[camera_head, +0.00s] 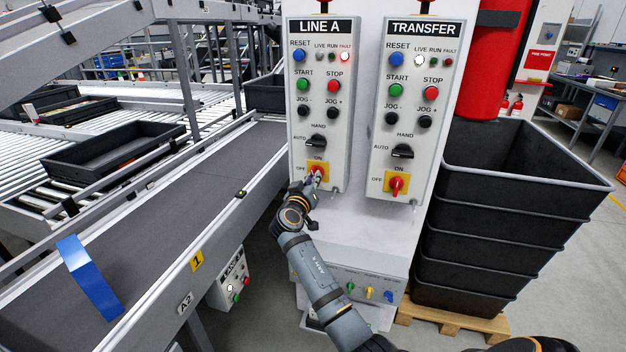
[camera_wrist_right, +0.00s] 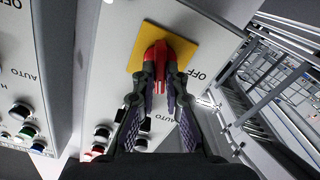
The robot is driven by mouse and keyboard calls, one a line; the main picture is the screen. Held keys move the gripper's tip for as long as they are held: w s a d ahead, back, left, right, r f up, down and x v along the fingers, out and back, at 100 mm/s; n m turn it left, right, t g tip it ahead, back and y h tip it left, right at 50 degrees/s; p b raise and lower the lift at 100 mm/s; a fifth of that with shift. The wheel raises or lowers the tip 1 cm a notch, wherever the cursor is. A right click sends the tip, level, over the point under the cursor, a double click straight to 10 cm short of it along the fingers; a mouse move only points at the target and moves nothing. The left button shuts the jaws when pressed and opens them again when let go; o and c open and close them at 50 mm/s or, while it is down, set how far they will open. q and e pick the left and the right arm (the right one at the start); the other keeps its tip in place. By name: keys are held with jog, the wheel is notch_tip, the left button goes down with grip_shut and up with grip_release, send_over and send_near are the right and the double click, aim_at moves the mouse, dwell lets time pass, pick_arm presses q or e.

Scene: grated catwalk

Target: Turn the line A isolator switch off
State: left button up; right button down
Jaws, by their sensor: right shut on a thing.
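The LINE A panel (camera_head: 322,100) is a light grey box on the white column. Its isolator switch is a red handle (camera_wrist_right: 158,56) on a yellow plate (camera_wrist_right: 143,48), low on the panel, with ON printed above and OFF to the left in the head view. My right gripper (camera_head: 313,181) is shut on the red handle, with one finger on each side in the right wrist view (camera_wrist_right: 161,80). The fingers partly hide the handle; in the head view its exact angle is hard to tell. My left gripper is not in view.
The TRANSFER panel (camera_head: 416,110) stands just right, with its own red isolator handle (camera_head: 397,185). A conveyor (camera_head: 150,215) runs along the left. Stacked black crates (camera_head: 500,215) stand on a pallet at right. A panel with small coloured switches (camera_head: 368,290) sits lower on the column.

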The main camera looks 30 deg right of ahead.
jog(key=shift+f+n+p, duration=0.1)
jog(key=shift+n+p, duration=2.2)
jog(key=shift+n, duration=4.3)
jog(key=c, duration=1.4)
grip_release()
jog(key=shift+a, duration=0.1)
